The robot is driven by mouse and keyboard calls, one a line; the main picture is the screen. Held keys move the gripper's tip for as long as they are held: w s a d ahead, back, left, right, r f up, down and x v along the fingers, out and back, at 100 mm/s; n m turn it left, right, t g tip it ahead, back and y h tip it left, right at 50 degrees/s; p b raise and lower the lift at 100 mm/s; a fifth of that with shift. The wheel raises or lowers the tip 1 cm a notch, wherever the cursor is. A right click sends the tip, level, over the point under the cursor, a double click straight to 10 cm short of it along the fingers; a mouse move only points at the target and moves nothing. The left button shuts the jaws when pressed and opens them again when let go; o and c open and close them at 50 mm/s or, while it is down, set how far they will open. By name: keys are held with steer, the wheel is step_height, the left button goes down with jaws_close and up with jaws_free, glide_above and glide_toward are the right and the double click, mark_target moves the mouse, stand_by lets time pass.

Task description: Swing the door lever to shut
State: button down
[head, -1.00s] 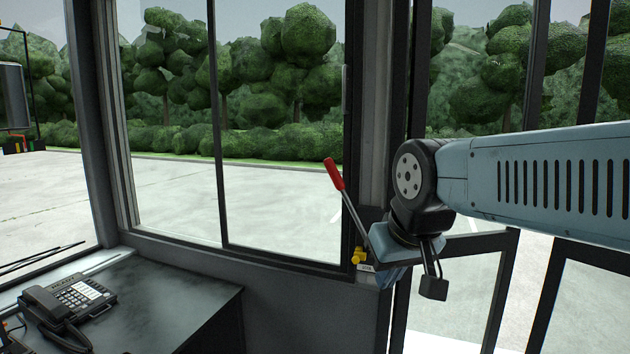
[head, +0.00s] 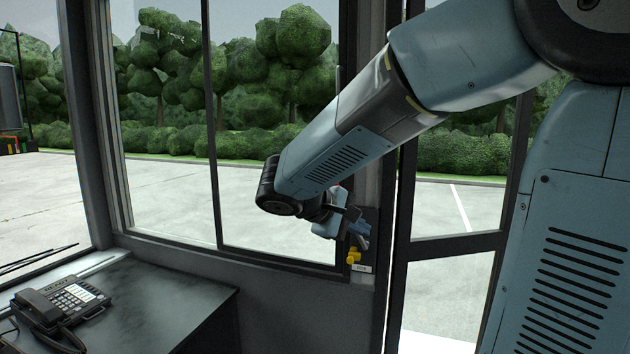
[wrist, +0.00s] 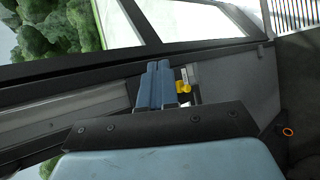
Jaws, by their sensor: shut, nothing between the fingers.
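My gripper (head: 359,230) is by the window post, just above a yellow knob (head: 354,256). In the wrist view my gripper's blue fingers (wrist: 155,86) are together with nothing seen between them, beside the yellow knob (wrist: 184,87). I cannot tell whether the gripper touches the lever.
A small label plate (head: 362,268) sits below the yellow knob. The dark-framed glass door (head: 450,245) is to the right of the post. A desk phone (head: 62,305) stands on the dark counter (head: 180,290) at lower left. Windows line the left and back.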

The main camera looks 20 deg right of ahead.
steer(key=w+a+r+n+t+h, duration=0.3)
steer(key=w+a+n+t+h, duration=0.45)
steer(key=w+a, duration=0.8)
steer(key=w+d+r+y, duration=0.1)
steer(key=w+d, duration=0.1)
steer(key=d, duration=0.3)
steer(key=w+d+r+m+t+y, duration=0.1)
steer(key=w+d+r+y, duration=0.1)
steer(key=d, duration=0.4)
steer(key=shift+w, duration=0.35)
steer(key=shift+d, duration=0.1)
